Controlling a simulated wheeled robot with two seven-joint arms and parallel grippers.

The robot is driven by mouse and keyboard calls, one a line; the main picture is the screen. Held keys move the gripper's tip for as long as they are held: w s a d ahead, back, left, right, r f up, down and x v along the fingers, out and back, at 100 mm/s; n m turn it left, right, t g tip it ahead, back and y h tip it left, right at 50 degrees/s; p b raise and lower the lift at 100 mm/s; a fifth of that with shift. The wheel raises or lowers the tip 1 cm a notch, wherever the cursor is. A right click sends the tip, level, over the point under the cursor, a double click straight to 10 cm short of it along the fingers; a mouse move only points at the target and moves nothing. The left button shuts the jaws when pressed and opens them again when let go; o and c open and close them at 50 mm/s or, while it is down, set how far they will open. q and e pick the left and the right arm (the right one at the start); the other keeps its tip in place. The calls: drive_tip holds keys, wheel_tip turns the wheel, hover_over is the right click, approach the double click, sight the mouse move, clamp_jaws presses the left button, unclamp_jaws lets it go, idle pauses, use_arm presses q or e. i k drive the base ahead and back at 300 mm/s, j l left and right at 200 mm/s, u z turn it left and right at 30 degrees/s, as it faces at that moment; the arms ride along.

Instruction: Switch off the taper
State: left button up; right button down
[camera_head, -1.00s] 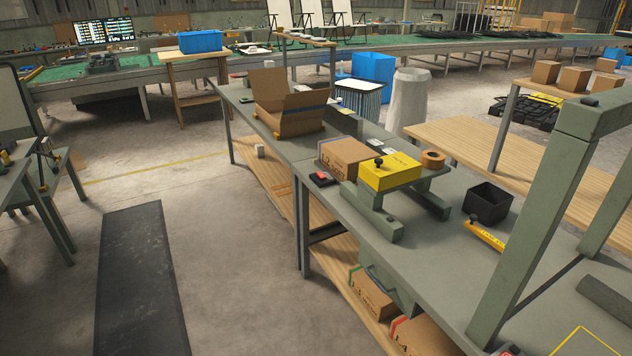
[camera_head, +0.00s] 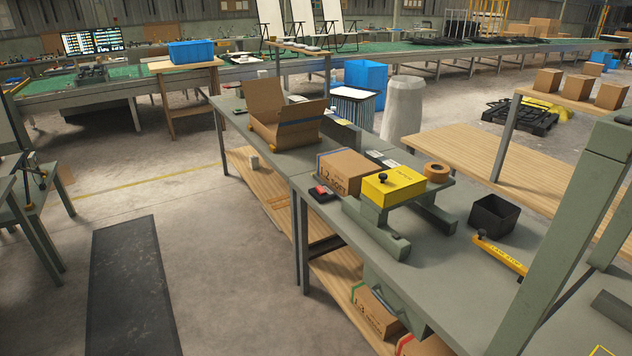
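The taper is a low grey-green frame (camera_head: 378,228) on the workbench (camera_head: 460,270), topped by a yellow head (camera_head: 393,186) with a black knob (camera_head: 383,178). A small black box with a red button (camera_head: 321,191) sits at the bench's left edge, just left of the taper. A closed cardboard box (camera_head: 346,172) is behind the yellow head. A tape roll (camera_head: 437,171) sits on the taper's right side. Neither of my grippers shows in this view.
An open carton (camera_head: 287,112) stands farther along the bench. A black bin (camera_head: 493,219) and a yellow bar (camera_head: 499,254) lie right of the taper. A green-grey upright frame (camera_head: 560,230) rises at the right. The floor left of the bench is open, with a dark mat (camera_head: 130,285).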

sight(320, 188)
drive_tip(key=i+j, duration=0.4)
drive_tip(key=i+j+u, duration=0.1)
drive_tip(key=i+j, duration=0.25)
drive_tip(key=i, duration=0.15)
drive_tip(key=i+j+u, duration=0.1)
drive_tip(key=i+j, duration=0.25)
drive_tip(key=i, duration=0.15)
drive_tip(key=i+j, duration=0.3)
drive_tip(key=i, duration=0.15)
